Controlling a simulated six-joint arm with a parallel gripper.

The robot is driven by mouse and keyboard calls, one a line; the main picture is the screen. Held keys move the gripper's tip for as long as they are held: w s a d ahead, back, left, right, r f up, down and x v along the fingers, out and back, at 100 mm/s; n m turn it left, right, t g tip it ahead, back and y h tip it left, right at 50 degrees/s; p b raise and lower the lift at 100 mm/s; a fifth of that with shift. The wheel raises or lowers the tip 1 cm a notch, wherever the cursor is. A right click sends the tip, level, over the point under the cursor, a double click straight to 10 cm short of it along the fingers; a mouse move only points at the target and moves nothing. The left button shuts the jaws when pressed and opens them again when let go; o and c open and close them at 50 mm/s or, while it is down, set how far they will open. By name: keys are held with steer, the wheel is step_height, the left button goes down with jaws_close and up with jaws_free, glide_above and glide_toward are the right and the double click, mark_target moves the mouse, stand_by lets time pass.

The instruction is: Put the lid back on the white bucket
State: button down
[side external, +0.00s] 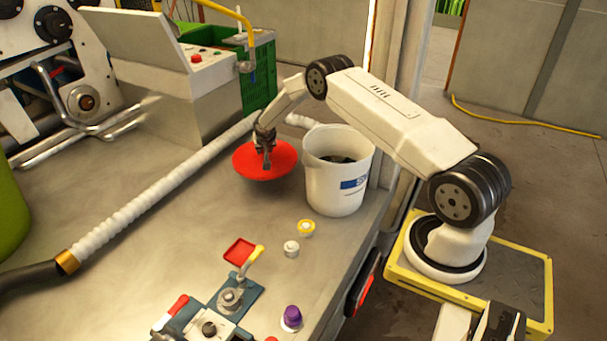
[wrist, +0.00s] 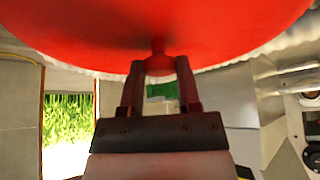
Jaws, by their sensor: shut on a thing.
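The red round lid (side external: 250,161) is held in my gripper (side external: 266,147), just left of the white bucket (side external: 334,185). The bucket stands upright and open on the grey bench, with dark contents inside and a blue label on its side. The lid appears to be off the bench, near the height of the bucket rim. In the wrist view the lid (wrist: 160,25) fills the top, and my gripper (wrist: 159,65) is shut on its central knob. The bucket is not seen in the wrist view.
A white ribbed hose (side external: 165,190) runs across the bench behind the lid. A grey control box (side external: 190,85) and green crate (side external: 262,70) stand at the back. A clamp fixture (side external: 230,297) and small knobs, including a purple one (side external: 291,317), are in front. The bench's right edge is near the bucket.

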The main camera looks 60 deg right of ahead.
steer(key=shift+r, duration=0.15)
step_height(320, 180, up, 25)
steer(key=s+d+m+g, duration=0.2)
steer(key=s+m+g, duration=0.2)
steer(key=s+m, duration=0.65)
steer(key=s+d+m+g, duration=0.35)
steer(key=s+m, duration=0.35)
steer(key=s, duration=0.6)
step_height(320, 180, down, 6)
steer(key=a, duration=0.1)
steer(key=shift+s+g, duration=0.2)
steer(key=shift+g, duration=0.25)
steer(key=shift+m, duration=0.25)
step_height(320, 180, down, 6)
steer(key=shift+f, duration=0.25)
stand_by(2.2)
